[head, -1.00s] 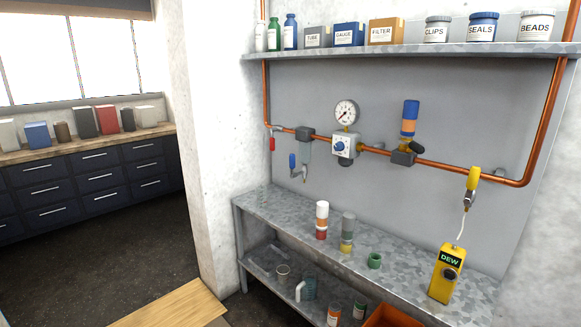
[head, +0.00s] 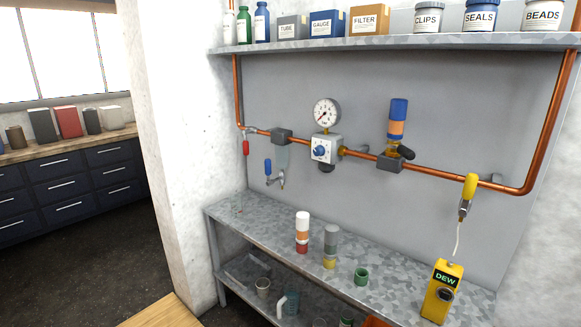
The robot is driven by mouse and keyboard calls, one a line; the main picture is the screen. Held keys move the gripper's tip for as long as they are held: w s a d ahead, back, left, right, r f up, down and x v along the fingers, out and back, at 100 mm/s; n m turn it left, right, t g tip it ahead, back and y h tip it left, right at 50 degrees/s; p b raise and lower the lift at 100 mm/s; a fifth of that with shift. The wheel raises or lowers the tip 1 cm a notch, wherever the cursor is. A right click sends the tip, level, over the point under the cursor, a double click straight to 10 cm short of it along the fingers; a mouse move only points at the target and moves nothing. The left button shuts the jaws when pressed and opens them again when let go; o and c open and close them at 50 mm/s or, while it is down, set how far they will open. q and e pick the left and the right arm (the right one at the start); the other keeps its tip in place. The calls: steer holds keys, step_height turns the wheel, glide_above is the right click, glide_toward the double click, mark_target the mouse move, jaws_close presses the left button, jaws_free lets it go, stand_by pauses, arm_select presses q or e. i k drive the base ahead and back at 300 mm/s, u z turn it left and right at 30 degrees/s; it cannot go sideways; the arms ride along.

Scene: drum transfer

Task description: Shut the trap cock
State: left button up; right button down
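A copper pipe (head: 360,155) runs along the grey back panel. On its left part a grey block (head: 282,136) carries a pale clear bowl below it, which looks like the trap. A small metal cock with a blue lever (head: 268,167) and a spout sits under that bowl. Its lever points up. A red-handled valve (head: 245,147) hangs on the pipe to the left, handle down. A yellow-handled valve (head: 470,187) is at the right, joined by a pale tube to the yellow DEW meter (head: 442,293). Neither of my grippers shows.
A regulator (head: 321,150) with a round gauge (head: 326,112) and an upright blue-and-orange drum (head: 397,118) sit along the pipe. The metal bench (head: 270,222) holds two banded cylinders (head: 302,232) and a green cup (head: 362,276). A shelf (head: 400,43) of jars and boxes hangs above.

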mark_target(268, 162)
steer(key=u, duration=0.45)
steer(key=i, duration=0.9)
steer(key=u, duration=0.75)
